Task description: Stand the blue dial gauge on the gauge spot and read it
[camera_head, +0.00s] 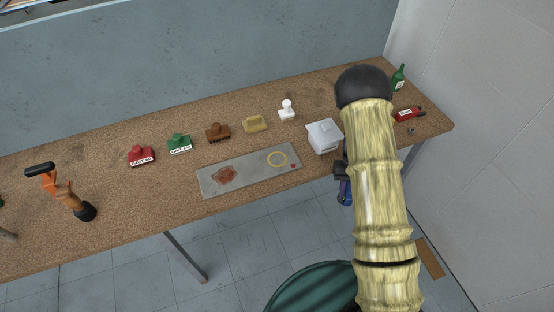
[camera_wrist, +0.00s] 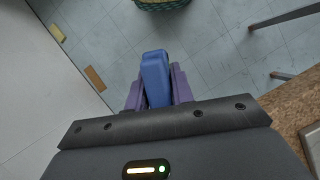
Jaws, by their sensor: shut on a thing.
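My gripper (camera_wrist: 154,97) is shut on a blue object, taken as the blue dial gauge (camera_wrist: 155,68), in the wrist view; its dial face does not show. In the head view the blue gauge (camera_head: 346,192) shows beside my arm, just off the table's front edge over the floor, partly hidden by my arm. A yellow ring, apparently the gauge spot (camera_head: 277,151), is marked on the right part of a grey metal plate (camera_head: 252,179) on the table. The ring is empty.
Red (camera_head: 141,156), green (camera_head: 180,144) and brown (camera_head: 217,133) labelled or bristled items line the back. A green bottle (camera_head: 398,79) and red tool (camera_head: 409,114) stand right.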

